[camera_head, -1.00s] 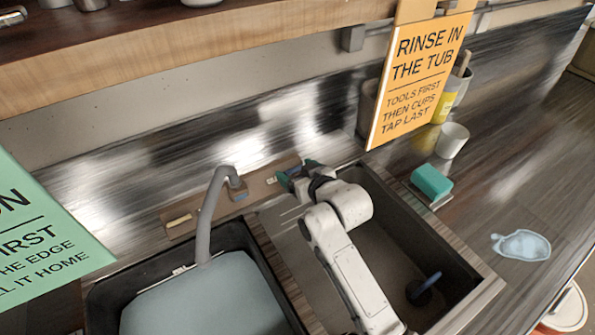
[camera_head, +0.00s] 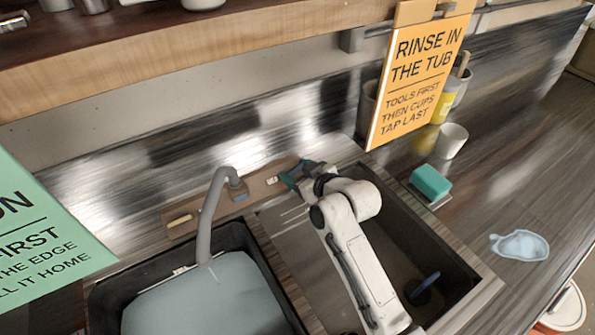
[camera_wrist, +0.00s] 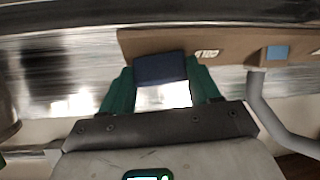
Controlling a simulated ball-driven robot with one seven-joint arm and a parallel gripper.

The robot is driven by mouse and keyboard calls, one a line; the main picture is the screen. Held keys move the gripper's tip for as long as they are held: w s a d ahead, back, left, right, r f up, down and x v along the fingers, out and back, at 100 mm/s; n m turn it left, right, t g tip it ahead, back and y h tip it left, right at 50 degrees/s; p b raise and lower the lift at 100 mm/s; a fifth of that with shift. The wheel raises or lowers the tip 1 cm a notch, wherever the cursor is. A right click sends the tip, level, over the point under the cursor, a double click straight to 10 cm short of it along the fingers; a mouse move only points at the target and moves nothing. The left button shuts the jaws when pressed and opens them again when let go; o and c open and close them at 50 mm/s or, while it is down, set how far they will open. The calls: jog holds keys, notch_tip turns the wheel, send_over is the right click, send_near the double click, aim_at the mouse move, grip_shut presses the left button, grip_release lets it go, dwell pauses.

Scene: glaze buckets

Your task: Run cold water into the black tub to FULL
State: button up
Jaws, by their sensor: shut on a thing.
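The black tub (camera_head: 97,301) stands at the lower left, and a flat grey-blue water surface (camera_head: 205,300) fills much of its visible inside. The grey spout (camera_head: 205,215) curves down into it; I cannot tell whether water is running. A FULL mark is not readable. A wooden tap board (camera_head: 262,187) lies behind the tub and basin. My gripper (camera_head: 296,174), with green fingers, is at its right end. In the wrist view a dark blue tap handle (camera_wrist: 160,68) sits between the fingers, which are shut on it.
A grey basin (camera_head: 440,250) lies under my arm, with a dark blue object (camera_head: 425,285) inside. A green sponge (camera_head: 431,180), a white cup (camera_head: 452,141) and an orange sign (camera_head: 420,75) are to the right. A green sign (camera_head: 40,240) stands at left.

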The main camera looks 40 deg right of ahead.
jog(key=shift+n+y+b, duration=0.7)
jog(key=shift+n+y, duration=0.2)
jog(key=shift+n, duration=0.8)
jog(key=o, duration=1.1)
jog(key=shift+c, duration=0.2)
jog(key=p+v, duration=0.4)
jog(key=v, duration=0.6)
jog(key=shift+s+r+p, duration=0.3)
jog(key=shift+p, duration=0.1)
jog(key=shift+d, duration=0.1)
